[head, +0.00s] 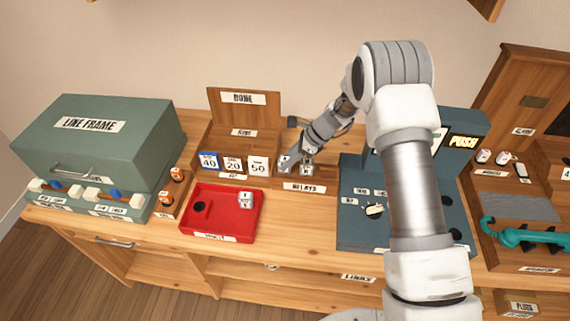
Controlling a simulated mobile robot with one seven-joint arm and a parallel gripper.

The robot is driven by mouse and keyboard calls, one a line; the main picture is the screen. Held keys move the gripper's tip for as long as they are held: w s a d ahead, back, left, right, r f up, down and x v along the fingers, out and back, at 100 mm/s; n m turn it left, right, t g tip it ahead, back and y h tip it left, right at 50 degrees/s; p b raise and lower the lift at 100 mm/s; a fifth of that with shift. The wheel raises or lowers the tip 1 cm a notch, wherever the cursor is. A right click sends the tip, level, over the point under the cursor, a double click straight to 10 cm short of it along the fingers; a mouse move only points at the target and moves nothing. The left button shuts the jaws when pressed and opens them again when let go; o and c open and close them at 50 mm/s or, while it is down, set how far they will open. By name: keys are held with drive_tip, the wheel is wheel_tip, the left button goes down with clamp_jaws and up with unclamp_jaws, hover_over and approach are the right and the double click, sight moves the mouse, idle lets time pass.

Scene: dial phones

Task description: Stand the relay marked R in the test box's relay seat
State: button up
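My gripper (297,162) is down at the relays compartment (305,186) of the wooden rack, left of my arm. Small pale relays (309,157) stand there, right at the fingertips. The picture is too small to show whether the fingers are closed on one, or which relay carries an R. The grey-blue test box (352,230) stands right of the rack, partly behind my arm. Its face has small labels, a pale lever-like part (374,209) and dark round openings (455,234). I cannot make out which spot is the relay seat; my arm may cover it.
Number cards (233,165) stand in the rack. A green LINE FRAME case (95,140) is far left. A teal handset (525,236) lies right. Bare wood shows between tray and box.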

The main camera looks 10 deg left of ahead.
clamp_jaws()
drive_tip(key=shift+r+p, duration=1.95)
drive_tip(key=shift+r, duration=1.15)
